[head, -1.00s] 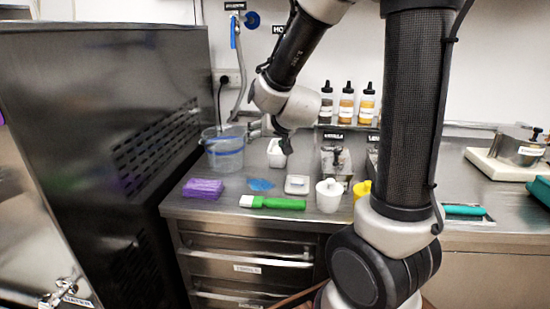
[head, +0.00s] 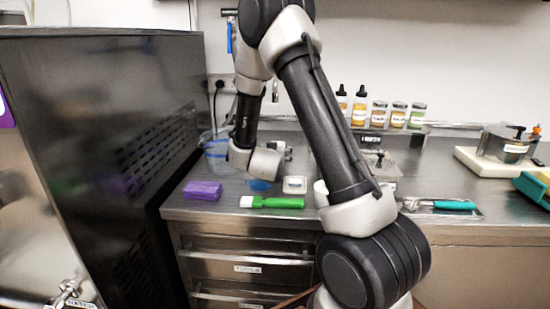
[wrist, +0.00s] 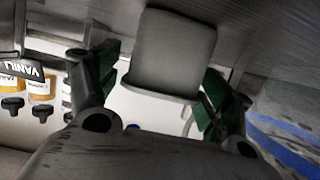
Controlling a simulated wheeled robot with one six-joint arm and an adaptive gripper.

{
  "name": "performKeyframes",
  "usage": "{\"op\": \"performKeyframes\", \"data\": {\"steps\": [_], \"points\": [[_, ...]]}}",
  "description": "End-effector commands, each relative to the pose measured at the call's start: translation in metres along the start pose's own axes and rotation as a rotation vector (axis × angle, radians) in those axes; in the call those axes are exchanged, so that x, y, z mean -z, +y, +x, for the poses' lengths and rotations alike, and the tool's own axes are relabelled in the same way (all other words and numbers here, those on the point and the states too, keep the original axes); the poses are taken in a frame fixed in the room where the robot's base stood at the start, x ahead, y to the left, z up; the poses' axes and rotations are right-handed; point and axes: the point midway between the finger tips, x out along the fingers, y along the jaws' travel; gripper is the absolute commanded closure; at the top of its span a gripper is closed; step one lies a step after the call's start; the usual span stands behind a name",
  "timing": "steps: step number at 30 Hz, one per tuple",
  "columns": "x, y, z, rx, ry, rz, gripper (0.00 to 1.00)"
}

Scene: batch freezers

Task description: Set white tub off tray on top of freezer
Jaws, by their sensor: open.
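The white tub (wrist: 172,48) appears upside down in the wrist view, its rim toward my gripper (wrist: 160,76). My gripper is open, with one green-padded finger on either side of the tub's rim end. I cannot tell whether the pads touch it. In the head view my gripper (head: 284,152) is low over the back of the counter, and my arm hides the tub. No tray can be made out under the tub. The freezer (head: 100,110) is the tall dark metal cabinet at left, its flat top (head: 90,31) bare where seen.
A clear bucket (head: 213,148) with a blue band stands beside the freezer, close to my wrist. A purple block (head: 202,190), a green-handled brush (head: 272,202) and a small white dish (head: 295,185) lie toward the front of the counter (head: 225,211). Several bottles and jars line the back shelf.

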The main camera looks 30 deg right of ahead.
Motion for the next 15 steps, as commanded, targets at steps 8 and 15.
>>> {"op": "performKeyframes", "data": {"steps": [8, 15], "points": [[0.000, -0.001, 0.018, 0.002, -0.001, -0.001, 0.20], [0.000, -0.001, 0.018, 0.002, -0.001, -0.001, 0.41]]}}
